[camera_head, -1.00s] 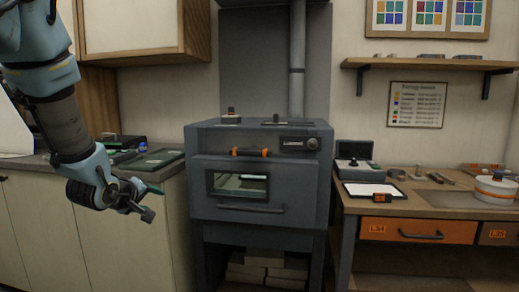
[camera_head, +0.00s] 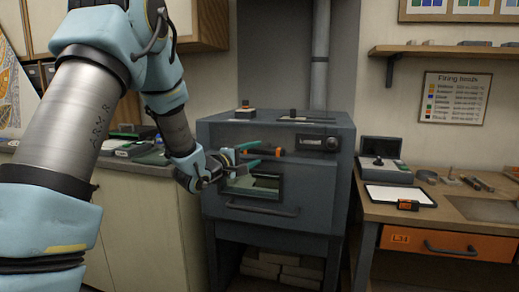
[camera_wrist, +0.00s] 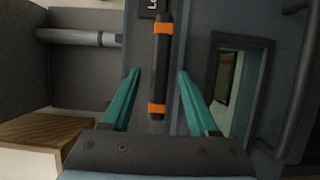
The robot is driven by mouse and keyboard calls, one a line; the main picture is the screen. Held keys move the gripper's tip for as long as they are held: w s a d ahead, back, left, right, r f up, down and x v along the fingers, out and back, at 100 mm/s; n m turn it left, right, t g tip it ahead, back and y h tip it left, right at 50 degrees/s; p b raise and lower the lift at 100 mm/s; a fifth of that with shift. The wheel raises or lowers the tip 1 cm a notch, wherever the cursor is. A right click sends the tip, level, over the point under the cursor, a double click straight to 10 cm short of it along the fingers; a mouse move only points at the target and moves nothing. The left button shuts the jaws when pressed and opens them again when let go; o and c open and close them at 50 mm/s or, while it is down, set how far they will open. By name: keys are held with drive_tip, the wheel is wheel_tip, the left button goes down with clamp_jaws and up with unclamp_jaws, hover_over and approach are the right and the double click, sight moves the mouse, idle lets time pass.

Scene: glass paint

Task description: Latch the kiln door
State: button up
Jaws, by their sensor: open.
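The grey kiln (camera_head: 275,135) stands on a stand against the wall. Its door has a window (camera_head: 262,186) and a dark bar handle (camera_head: 262,209) below it, and the door looks closed against the body. A dark latch handle with orange ends (camera_head: 278,153) sits above the window; part of it is hidden by my gripper in the head view. My gripper (camera_head: 257,156) is open, with green fingers in front of the kiln. In the wrist view the latch handle (camera_wrist: 158,70) lies between the lines of the two fingers (camera_wrist: 156,82), apparently ungripped.
A counter (camera_head: 125,165) stands left of the kiln and a workbench (camera_head: 455,210) with an orange drawer (camera_head: 445,244) stands on the right.

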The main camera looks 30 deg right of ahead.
sight(263, 151)
drive_tip(key=shift+x, duration=1.35)
drive_tip(key=shift+c, duration=0.2)
clamp_jaws()
